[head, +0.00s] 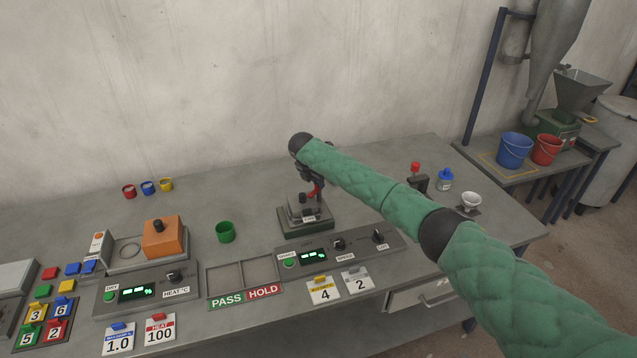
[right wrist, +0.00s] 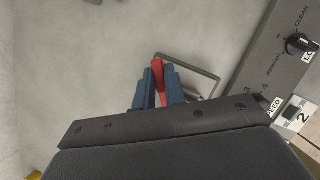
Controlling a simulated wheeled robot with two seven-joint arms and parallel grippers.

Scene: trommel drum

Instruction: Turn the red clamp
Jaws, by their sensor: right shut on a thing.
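The red clamp (head: 316,188) stands on a small grey machine (head: 308,218) with a dark green base, in the middle of the table in the head view. My right gripper (head: 312,183) is over the machine and mostly hidden behind my green-sleeved arm. In the right wrist view the right gripper (right wrist: 158,88) has its blue fingers shut on the red clamp (right wrist: 158,70), one finger on each side of it. The lower part of the clamp is hidden by the fingers and the wrist. My left gripper is in neither view.
A control panel (head: 350,247) with a green display and knobs lies in front of the machine. A green cup (head: 226,232) and an orange block (head: 163,238) stand to the left. A blue-capped jar (head: 445,180) and a white bowl (head: 471,200) stand to the right.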

